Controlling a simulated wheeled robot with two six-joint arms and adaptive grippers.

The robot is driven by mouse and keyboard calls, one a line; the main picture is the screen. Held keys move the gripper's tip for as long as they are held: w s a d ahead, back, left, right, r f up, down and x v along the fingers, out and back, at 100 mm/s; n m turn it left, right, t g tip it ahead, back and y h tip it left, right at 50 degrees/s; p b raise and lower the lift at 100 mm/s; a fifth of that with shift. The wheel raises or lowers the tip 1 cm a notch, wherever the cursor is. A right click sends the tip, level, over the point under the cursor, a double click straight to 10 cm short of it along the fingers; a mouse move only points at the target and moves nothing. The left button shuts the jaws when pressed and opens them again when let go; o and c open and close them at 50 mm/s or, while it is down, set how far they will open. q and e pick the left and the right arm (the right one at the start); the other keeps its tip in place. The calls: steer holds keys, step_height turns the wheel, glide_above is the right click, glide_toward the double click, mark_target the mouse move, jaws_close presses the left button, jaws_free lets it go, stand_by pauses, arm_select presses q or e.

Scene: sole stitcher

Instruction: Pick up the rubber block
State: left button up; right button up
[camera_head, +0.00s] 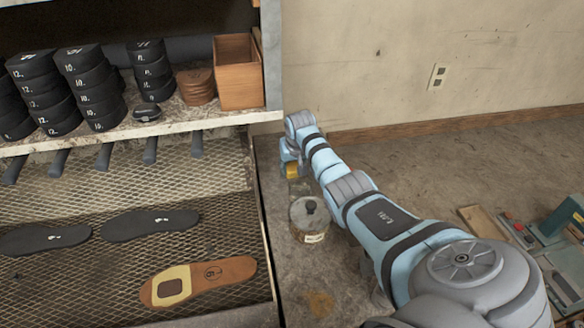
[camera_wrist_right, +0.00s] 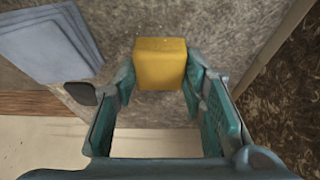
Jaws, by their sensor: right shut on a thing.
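The rubber block is a yellow block (camera_wrist_right: 160,62) held between the fingertips of my right gripper (camera_wrist_right: 158,78) in the right wrist view. In the head view my right arm reaches away to the wall end of the shelf unit. There the right gripper (camera_head: 291,157) hangs pointing down, with the yellow block (camera_head: 292,171) showing small at its tip. The arm hides part of the gripper. The block appears above the floor, but its exact height is hard to tell. My left gripper is not in view.
A shelf unit with a pale board (camera_head: 150,131) stands at left, holding stacked black discs (camera_head: 100,92) and a wooden box (camera_head: 238,72). Soles lie on the mesh below. A lidded can (camera_head: 310,220) stands by the arm. Green machinery (camera_head: 560,225) is at right.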

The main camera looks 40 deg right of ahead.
mark_target(294, 168)
steer(key=shift+d+r, duration=0.2)
steer(key=shift+r, duration=0.35)
step_height(294, 168, up, 6)
steer(key=shift+f, duration=0.2)
steer(key=s+d+b, duration=0.1)
steer(key=s+d, duration=0.2)
steer(key=d, duration=0.2)
steer(key=s+d+b, duration=0.1)
steer(key=s+d, duration=0.2)
steer(key=d, duration=0.3)
steer(key=s+d+b, duration=0.2)
steer(key=s+d, duration=0.1)
steer(key=d, duration=0.3)
steer(key=shift+s+r, duration=0.15)
steer(key=shift+s, duration=0.15)
